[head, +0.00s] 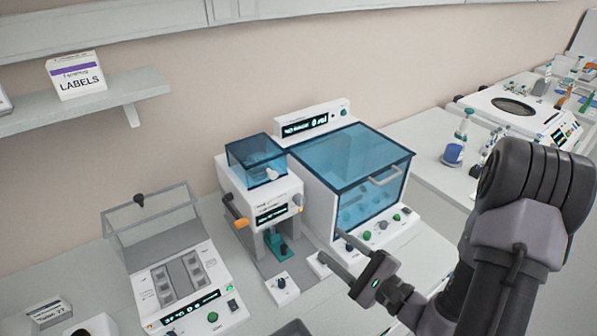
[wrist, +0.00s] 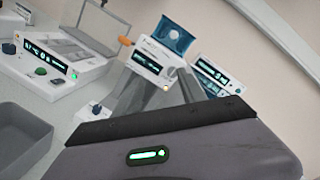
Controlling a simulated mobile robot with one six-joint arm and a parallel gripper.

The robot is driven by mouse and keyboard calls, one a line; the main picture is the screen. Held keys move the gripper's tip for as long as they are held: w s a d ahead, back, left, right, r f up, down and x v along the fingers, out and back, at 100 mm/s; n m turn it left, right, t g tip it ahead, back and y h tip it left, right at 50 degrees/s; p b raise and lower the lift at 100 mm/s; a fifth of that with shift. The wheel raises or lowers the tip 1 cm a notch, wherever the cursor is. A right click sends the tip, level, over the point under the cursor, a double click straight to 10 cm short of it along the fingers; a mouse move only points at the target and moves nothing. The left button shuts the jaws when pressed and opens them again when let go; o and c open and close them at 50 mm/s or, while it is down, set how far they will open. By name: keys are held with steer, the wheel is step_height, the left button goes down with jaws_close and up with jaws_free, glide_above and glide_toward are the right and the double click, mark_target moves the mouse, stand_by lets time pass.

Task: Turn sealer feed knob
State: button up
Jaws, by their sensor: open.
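The sealer appears to be the white machine (head: 262,190) with a blue clear top, an orange-tipped side lever and a lit display; it also shows in the wrist view (wrist: 150,66). A small grey and yellow knob (head: 298,201) is on its right side. A dark knob (head: 282,283) sits on a small white box in front of it. I cannot tell which is the feed knob. My gripper (head: 331,246) is open and empty, right of the sealer's base, apart from both knobs. In the wrist view, its fingers (wrist: 158,82) point toward the sealer and partly hide its lower front.
A blue-windowed cabinet (head: 350,170) with a handle and front knobs stands close right of the sealer. A lidded block unit (head: 185,280) stands to the left. A grey tray (wrist: 18,140) lies in front. Bench room around my gripper is narrow.

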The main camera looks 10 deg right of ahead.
steer(key=d+f+m+h, duration=0.1)
steer(key=d+m+h, duration=0.1)
steer(key=d, duration=0.1)
steer(key=b, duration=1)
glide_toward(302, 202)
steer(key=shift+t, duration=0.4)
steer(key=x, duration=0.8)
steer(key=shift+w+a+f+p, duration=0.3)
steer(key=shift+p, duration=0.05)
jaws_close()
